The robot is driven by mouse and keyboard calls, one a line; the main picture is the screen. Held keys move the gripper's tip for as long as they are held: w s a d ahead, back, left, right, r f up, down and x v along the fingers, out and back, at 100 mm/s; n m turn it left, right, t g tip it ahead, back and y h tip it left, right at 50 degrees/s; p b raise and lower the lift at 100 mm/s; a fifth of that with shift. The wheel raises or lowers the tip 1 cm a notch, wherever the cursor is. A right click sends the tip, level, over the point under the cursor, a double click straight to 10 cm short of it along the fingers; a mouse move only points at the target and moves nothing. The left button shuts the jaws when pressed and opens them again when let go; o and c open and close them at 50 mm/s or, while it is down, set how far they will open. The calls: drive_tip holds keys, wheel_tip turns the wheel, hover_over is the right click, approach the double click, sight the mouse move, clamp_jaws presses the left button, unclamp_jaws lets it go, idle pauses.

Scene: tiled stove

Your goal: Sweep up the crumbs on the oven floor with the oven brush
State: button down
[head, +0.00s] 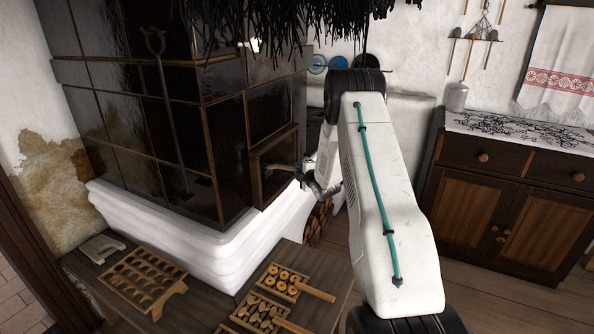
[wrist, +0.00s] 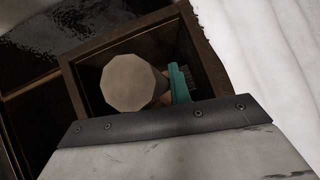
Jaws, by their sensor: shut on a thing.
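My gripper (head: 303,177) is at the square, dark-framed oven opening (head: 258,178) in the side of the tiled stove. It is shut on the oven brush (head: 279,167), whose pale handle reaches from the jaws toward the opening. In the wrist view the blunt, many-sided end of the brush (wrist: 130,83) faces the camera, with the wooden frame of the opening (wrist: 72,88) around it. A teal part with dark ribs or bristles shows beside it; I cannot tell what it belongs to. The oven floor and any crumbs are hidden by darkness and the brush.
A white plastered ledge (head: 200,255) juts out below the stove. A bench in front holds a holed wooden tray (head: 143,281), a box of rings (head: 284,282) and a box of small rolls (head: 258,313). A long iron tool (head: 170,110) leans on the stove. A sideboard (head: 515,195) stands right.

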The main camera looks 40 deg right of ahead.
drive_tip(key=shift+s+d, duration=0.4)
drive_tip(key=shift+s, duration=0.5)
drive_tip(key=shift+s+d, duration=0.35)
drive_tip(key=shift+s, duration=0.6)
drive_tip(key=shift+s+d, duration=0.4)
drive_tip(key=shift+s, duration=0.5)
drive_tip(key=shift+w+a, duration=0.45)
drive_tip(key=shift+w, duration=0.6)
drive_tip(key=shift+w+a, duration=0.45)
drive_tip(key=shift+w, duration=0.65)
drive_tip(key=shift+w+a, duration=0.45)
drive_tip(key=shift+w, duration=0.6)
drive_tip(key=shift+s+d, duration=0.45)
drive_tip(key=shift+s, duration=0.65)
drive_tip(key=shift+s+d, duration=0.45)
drive_tip(key=shift+s, duration=0.6)
drive_tip(key=shift+s+d, duration=0.45)
drive_tip(key=shift+s, duration=0.65)
drive_tip(key=shift+r, duration=1.3)
